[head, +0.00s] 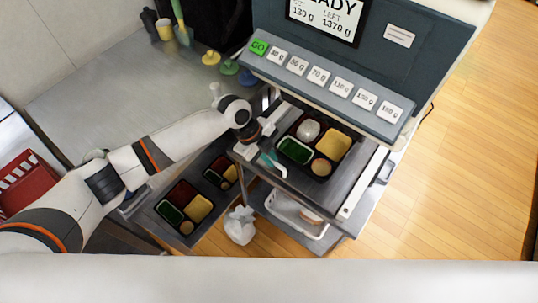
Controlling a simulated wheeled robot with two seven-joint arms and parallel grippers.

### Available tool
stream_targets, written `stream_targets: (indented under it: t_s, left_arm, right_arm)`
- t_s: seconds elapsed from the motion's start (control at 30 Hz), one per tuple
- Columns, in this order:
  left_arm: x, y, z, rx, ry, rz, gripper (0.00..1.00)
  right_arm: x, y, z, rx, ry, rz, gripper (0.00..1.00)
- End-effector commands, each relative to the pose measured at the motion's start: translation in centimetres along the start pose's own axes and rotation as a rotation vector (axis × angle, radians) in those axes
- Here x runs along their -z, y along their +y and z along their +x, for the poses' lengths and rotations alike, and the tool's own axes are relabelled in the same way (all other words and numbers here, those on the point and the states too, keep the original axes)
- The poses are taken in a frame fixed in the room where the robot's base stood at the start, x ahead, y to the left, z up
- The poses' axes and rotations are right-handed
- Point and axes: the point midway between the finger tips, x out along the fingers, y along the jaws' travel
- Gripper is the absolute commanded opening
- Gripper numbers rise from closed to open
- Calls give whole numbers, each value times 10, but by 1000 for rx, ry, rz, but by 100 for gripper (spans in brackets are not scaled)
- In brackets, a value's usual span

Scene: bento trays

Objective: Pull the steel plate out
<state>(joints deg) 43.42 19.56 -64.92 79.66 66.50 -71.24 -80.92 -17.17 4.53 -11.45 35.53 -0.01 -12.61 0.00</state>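The steel plate (322,192) is a grey sheet under the dispensing machine. A black bento tray (318,178) with green, yellow, white and brown foods sits on it. My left gripper (260,141) is at the plate's left edge, beside the tray. Its two white fingers look spread apart, with nothing clearly between them. A small teal and white piece (272,164) lies just below the fingers at the plate's edge; I cannot tell whether they touch. My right gripper is out of view.
The machine (370,75) with labelled buttons overhangs the plate. More filled trays (187,230) stand at lower left. A white bin (290,212) and a white bundle (240,225) are below. A red basket (28,183) is far left. Wooden floor at right is clear.

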Motion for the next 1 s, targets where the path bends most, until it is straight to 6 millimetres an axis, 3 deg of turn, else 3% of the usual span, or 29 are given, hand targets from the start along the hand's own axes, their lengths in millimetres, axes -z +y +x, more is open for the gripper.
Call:
stream_targets:
  t_s: [0.37, 0.53, 0.77, 1.0]
  left_arm:
    - [0, -2, -1, 0, 0, -1, 0]
    - [-2, -15, -6, 3, -1, -2, 0]
    - [-7, -60, -16, 7, -1, -3, 0]
    - [-11, -126, -28, 7, 0, -3, 0]
  right_arm:
    - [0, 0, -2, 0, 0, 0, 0]
    - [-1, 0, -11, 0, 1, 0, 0]
    - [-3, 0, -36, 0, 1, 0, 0]
    - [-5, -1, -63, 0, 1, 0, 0]
